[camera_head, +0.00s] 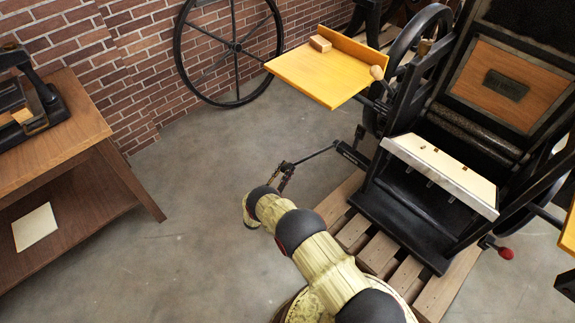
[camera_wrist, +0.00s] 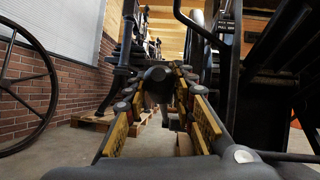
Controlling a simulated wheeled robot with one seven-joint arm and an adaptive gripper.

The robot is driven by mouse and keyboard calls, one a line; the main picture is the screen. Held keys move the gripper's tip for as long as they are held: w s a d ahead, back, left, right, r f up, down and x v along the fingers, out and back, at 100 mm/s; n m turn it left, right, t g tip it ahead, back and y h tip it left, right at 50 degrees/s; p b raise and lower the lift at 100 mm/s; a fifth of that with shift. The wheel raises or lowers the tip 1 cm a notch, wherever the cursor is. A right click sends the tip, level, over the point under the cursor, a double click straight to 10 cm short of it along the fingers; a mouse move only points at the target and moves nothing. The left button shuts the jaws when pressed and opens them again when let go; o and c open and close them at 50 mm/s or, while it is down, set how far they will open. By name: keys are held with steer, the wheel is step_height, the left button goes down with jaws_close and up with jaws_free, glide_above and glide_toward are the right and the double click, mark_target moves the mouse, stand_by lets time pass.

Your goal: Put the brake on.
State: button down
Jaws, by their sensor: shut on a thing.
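The black press (camera_head: 410,195) stands on the right on a pallet. A thin dark lever (camera_head: 318,154) sticks out from its lower left side, roughly level, toward my gripper (camera_head: 287,168). I take this to be the brake lever. In the wrist view my gripper (camera_wrist: 160,90) has its yellow-padded fingers on either side of the lever's dark round end (camera_wrist: 157,75). The gripper is shut on the lever. The fingers hide part of the grip, and the exact contact is small in the head view.
A yellow board (camera_head: 315,75) with a small wooden block juts out above the lever. A wooden pallet (camera_head: 385,250) lies under the press. A red-knobbed lever (camera_head: 505,253) is at the lower right. A brown table (camera_head: 50,140) stands left; the floor between is clear.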

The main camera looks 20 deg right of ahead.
steer(key=shift+s+a+f+h, duration=0.1)
steer(key=shift+a+f+h, duration=0.05)
steer(key=shift+f, duration=0.45)
steer(key=shift+s+a+f+h, duration=0.1)
steer(key=shift+a+f+h, duration=0.05)
steer(key=shift+f, duration=0.4)
steer(key=shift+s+f+t, duration=0.1)
steer(key=shift+f+t, duration=0.1)
steer(key=shift+t, duration=0.1)
steer(key=c, duration=1.8)
jaws_free()
steer(key=shift+a, duration=0.1)
steer(key=shift+c, duration=0.2)
steer(key=o, duration=0.4)
steer(key=shift+r, duration=0.1)
steer(key=shift+c, duration=0.2)
steer(key=v, duration=1.1)
steer(key=shift+a, duration=0.4)
